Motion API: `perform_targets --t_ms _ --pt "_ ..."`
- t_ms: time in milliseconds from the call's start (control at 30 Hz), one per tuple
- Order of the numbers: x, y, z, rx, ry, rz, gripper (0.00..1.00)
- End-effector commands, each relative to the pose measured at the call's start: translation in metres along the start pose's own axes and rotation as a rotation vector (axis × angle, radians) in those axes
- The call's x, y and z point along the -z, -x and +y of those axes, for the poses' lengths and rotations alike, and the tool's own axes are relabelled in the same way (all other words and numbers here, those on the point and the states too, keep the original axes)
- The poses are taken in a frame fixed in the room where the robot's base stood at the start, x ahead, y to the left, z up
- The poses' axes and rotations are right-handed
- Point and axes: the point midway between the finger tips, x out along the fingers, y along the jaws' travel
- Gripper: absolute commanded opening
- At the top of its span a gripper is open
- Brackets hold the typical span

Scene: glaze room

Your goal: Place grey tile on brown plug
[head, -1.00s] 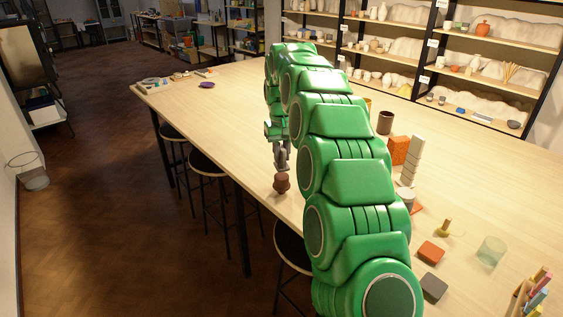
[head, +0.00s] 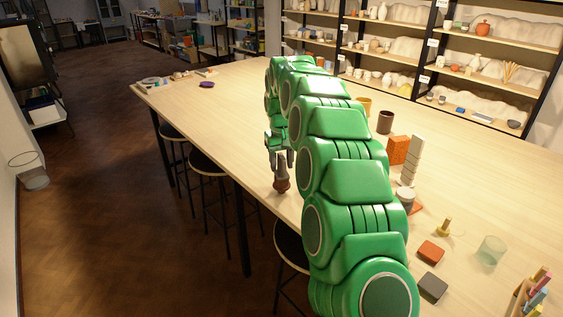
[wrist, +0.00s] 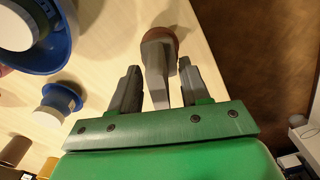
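A brown round plug (head: 281,187) is at the near left edge of the table, below my gripper (head: 282,160). It also shows past the fingertips in the wrist view (wrist: 173,38). A narrow grey upright piece (wrist: 157,72) rises from the plug between my two fingers; I cannot tell whether it is part of the plug. A gap shows between this piece and the left finger; the right finger is close beside it. My gripper looks open in the wrist view (wrist: 157,88). A dark grey square tile (head: 432,287) lies flat on the table at the near right.
An orange tile (head: 431,252), a yellow pegged piece (head: 444,228), a clear greenish cup (head: 491,250), an orange block (head: 398,150) and a pale stack (head: 411,160) stand right of my arm. The far left tabletop is mostly clear. Stools (head: 206,163) stand below the edge.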

Motion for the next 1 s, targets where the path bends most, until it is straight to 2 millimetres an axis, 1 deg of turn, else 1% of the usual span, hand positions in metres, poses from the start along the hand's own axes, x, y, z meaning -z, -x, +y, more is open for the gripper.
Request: perform_targets --t_ms 267,367,467,700,1000 --pt "0.0 0.001 0.0 0.0 0.0 0.0 0.47" --pt "0.001 0.005 0.0 0.0 0.0 0.002 0.47" --pt "0.001 0.015 0.001 -0.001 -0.001 0.003 0.47" --pt "0.001 0.054 0.0 -0.001 0.0 0.003 0.47" --pt "0.001 0.095 0.0 0.0 -0.001 0.006 0.47"
